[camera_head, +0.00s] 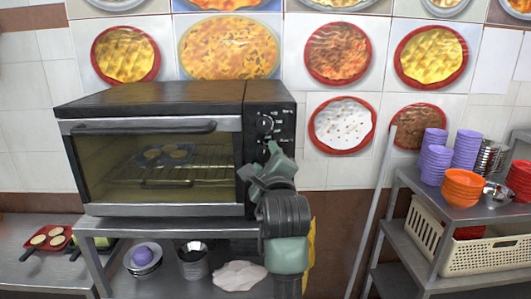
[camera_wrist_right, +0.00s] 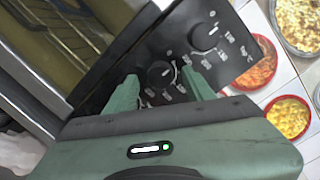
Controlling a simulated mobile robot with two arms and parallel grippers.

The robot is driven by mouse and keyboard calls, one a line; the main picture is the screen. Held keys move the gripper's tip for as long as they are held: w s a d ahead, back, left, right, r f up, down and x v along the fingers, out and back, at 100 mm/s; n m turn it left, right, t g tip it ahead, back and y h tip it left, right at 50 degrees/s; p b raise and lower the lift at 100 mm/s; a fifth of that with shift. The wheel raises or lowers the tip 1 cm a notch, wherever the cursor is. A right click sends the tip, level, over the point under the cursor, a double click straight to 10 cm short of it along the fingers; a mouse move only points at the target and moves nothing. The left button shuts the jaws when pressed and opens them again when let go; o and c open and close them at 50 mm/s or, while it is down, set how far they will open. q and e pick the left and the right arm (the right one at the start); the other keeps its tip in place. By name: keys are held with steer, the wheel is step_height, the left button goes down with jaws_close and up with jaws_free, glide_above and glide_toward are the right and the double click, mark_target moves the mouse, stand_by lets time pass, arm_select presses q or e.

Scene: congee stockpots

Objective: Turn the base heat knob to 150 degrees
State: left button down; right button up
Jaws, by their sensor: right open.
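A black toaster oven (camera_head: 160,150) stands on a metal rack with its door shut. Its control panel (camera_head: 284,110) is on the right side and bears dark round knobs. The upper knob (camera_head: 265,123) is in plain sight, and it also shows in the wrist view (camera_wrist_right: 204,37). My right gripper (camera_head: 264,168) is in front of the lower panel and hides part of it. In the wrist view my right gripper (camera_wrist_right: 161,88) is open, with a lower knob (camera_wrist_right: 160,73) between its green fingers. I cannot tell whether they touch it. The dial markings are too small to read. My left gripper is not in view.
Inside the oven is a dark tray (camera_head: 164,155) with round items. A shelf on the right holds purple bowls (camera_head: 436,155), orange bowls (camera_head: 462,186) and a cream basket (camera_head: 483,256). A grey pole (camera_head: 372,215) leans between the two racks. Bowls and a cloth (camera_head: 238,275) lie below the oven.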

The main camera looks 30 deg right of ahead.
steer(key=shift+w+d, duration=0.2)
steer(key=shift+w, duration=0.15)
jaws_close()
steer(key=shift+f, duration=0.1)
